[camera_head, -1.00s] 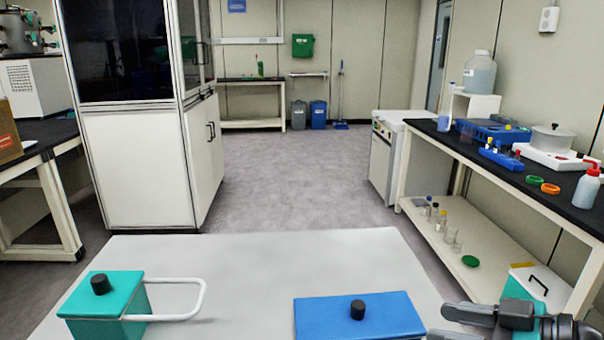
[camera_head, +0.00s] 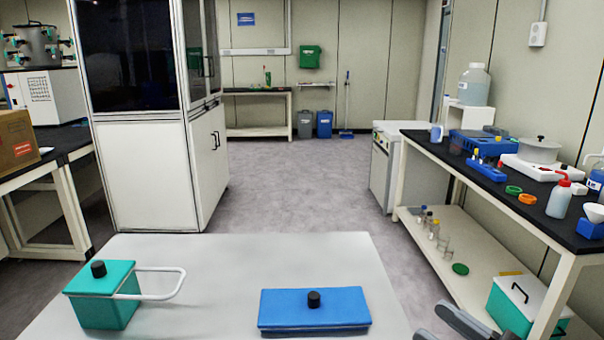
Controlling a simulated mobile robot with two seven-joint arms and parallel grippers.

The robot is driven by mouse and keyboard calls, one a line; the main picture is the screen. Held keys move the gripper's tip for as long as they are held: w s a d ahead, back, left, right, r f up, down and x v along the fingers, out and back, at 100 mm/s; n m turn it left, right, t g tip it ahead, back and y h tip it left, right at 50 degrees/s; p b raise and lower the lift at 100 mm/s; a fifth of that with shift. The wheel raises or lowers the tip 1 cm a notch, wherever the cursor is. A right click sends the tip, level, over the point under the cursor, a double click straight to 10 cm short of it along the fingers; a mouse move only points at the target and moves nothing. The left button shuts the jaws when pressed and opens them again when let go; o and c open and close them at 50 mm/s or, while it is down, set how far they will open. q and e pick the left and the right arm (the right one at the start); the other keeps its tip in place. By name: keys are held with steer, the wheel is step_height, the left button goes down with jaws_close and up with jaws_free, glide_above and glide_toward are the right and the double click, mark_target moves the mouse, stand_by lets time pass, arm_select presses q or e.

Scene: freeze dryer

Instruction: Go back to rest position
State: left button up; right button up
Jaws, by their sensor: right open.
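My right gripper (camera_head: 445,330) shows only in part at the bottom edge, right of the white table (camera_head: 230,270). Its grey fingers are apart and nothing shows between them; the rest of it is cut off by the frame. My left gripper is not in view. On the table stand a teal box (camera_head: 105,300) with a black knob and a white loop handle, and a blue lidded box (camera_head: 314,312) with a black knob. The right gripper is to the right of the blue box and does not touch it.
A black-topped bench (camera_head: 540,215) with lab items runs along the right, with a teal box with a white lid (camera_head: 520,305) on its lower shelf. A tall white cabinet (camera_head: 150,180) stands left of centre. The grey floor (camera_head: 290,190) between them is clear.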

steer(key=d+f+m+t+h+p, duration=0.2)
steer(key=d+f+m+h+p, duration=0.15)
steer(key=f+m+h, duration=0.65)
steer(key=s+a+f+n+g+h, duration=0.1)
steer(key=s+a+f+g, duration=0.1)
steer(key=f, duration=0.4)
steer(key=s+a+f+n+g+h+p, duration=0.1)
steer(key=s+a+f+g, duration=0.1)
steer(key=s+f, duration=0.4)
steer(key=shift+s+a+f+n+g, duration=0.3)
steer(key=shift+s+f+g, duration=0.1)
steer(key=shift+g, duration=0.5)
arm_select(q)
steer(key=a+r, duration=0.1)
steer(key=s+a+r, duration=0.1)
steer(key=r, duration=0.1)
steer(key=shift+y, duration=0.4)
arm_select(e)
steer(key=shift+c, duration=0.5)
steer(key=shift+d, duration=0.1)
steer(key=shift+c, duration=0.4)
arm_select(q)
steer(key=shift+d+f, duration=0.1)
